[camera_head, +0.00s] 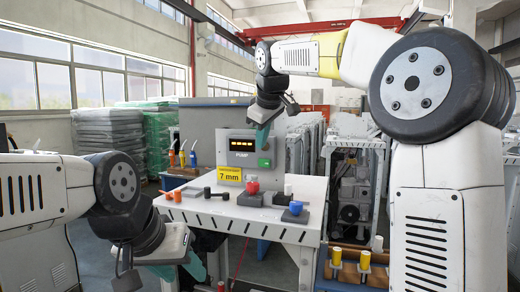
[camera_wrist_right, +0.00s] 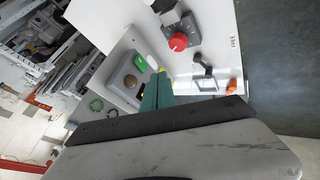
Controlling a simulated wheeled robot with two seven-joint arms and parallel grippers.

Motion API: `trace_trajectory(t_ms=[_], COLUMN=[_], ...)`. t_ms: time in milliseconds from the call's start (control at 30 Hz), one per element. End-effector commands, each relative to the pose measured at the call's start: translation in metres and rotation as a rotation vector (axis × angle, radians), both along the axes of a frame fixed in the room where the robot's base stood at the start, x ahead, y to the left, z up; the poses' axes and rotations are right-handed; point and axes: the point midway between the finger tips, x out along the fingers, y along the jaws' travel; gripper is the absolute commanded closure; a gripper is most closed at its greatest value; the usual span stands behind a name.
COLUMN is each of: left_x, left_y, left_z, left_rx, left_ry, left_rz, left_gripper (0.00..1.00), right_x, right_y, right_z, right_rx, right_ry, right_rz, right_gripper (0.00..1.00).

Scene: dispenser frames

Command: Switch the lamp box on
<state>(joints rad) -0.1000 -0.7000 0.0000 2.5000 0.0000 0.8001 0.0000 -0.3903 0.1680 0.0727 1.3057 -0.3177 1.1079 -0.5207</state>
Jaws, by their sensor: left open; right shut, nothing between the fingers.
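No label naming a lamp box is readable. My right gripper (camera_head: 264,133) is shut and empty, fingers pointing down before the box's upper right. Its teal fingers (camera_wrist_right: 157,91) also show in the right wrist view, near a grey housing (camera_wrist_right: 118,92) with a green part (camera_wrist_right: 147,64); contact cannot be told. My left gripper (camera_head: 180,270) is open and empty at the table's front left.
The white table (camera_head: 270,228) bears a red knob (camera_head: 252,186), a blue knob (camera_head: 296,208) and a black lever (camera_head: 216,193). A yellow 7 mm sign (camera_head: 230,174) is below the lamps. Coloured-handled tools (camera_head: 183,158) stand at the left. A wooden rack (camera_head: 350,272) is at the front right.

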Motion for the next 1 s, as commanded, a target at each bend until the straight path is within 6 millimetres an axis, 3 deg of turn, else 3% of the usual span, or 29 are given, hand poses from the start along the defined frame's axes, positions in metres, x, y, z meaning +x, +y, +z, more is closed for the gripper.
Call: trace_trajectory(t_ms=[1000], left_x=[0.0], left_y=[0.0], left_z=[0.0], left_rx=[0.0], left_ry=[0.0], left_rz=[0.0], left_gripper=[0.53], right_x=[-0.009], right_y=[-0.01], right_z=[0.004], right_rx=[-0.001], right_ry=[0.003], right_rz=[0.0], right_gripper=[1.0])
